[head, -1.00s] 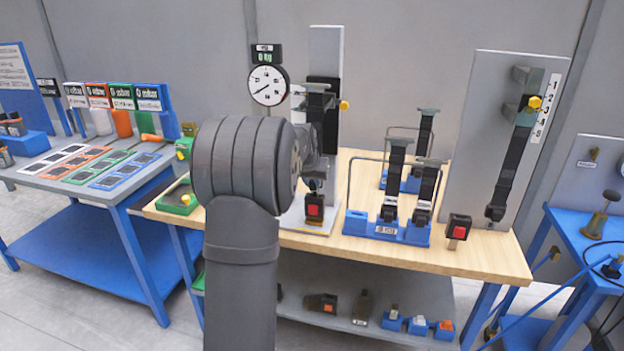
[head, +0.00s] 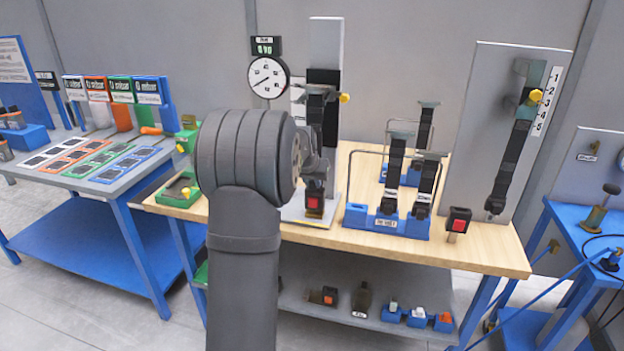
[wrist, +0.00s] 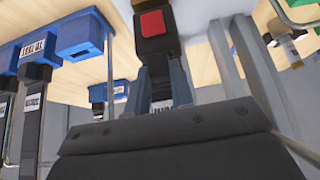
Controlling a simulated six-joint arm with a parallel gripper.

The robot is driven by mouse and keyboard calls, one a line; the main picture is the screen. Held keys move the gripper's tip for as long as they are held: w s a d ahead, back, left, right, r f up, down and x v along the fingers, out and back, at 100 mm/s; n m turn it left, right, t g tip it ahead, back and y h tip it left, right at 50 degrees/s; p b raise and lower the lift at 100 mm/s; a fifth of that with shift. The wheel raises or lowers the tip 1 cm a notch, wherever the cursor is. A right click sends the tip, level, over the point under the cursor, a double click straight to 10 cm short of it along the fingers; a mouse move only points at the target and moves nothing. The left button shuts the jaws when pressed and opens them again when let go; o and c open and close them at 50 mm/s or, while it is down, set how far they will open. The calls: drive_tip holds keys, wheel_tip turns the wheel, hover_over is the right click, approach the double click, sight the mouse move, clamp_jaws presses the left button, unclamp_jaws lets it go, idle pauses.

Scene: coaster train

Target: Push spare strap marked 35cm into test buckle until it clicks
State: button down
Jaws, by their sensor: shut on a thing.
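The test buckle (head: 314,203), black with a red button, stands at the foot of a grey upright panel in the head view. It also shows at the top of the wrist view (wrist: 152,24). My gripper (wrist: 160,76) is shut on a black strap end (wrist: 161,92) right beside the buckle. The strap end lines up with the buckle and seems to meet it; I cannot tell how far in it sits. A white label on the strap is mostly hidden and unreadable. In the head view my wrist hides most of the gripper.
A blue rack (head: 388,226) with black straps and wire frames stands right of the buckle. Another red-button buckle (head: 457,222) sits near a tall board (head: 490,120) with a hanging strap. A round gauge (head: 268,77) is left of the upright. A green tray (head: 180,192) lies at the left end.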

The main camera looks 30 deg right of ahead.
drive_tip(key=shift+f, duration=0.15)
drive_tip(key=c, duration=1.2)
unclamp_jaws()
drive_tip(key=shift+o, duration=0.2)
drive_tip(key=v, duration=1.7)
drive_tip(key=x, duration=1.7)
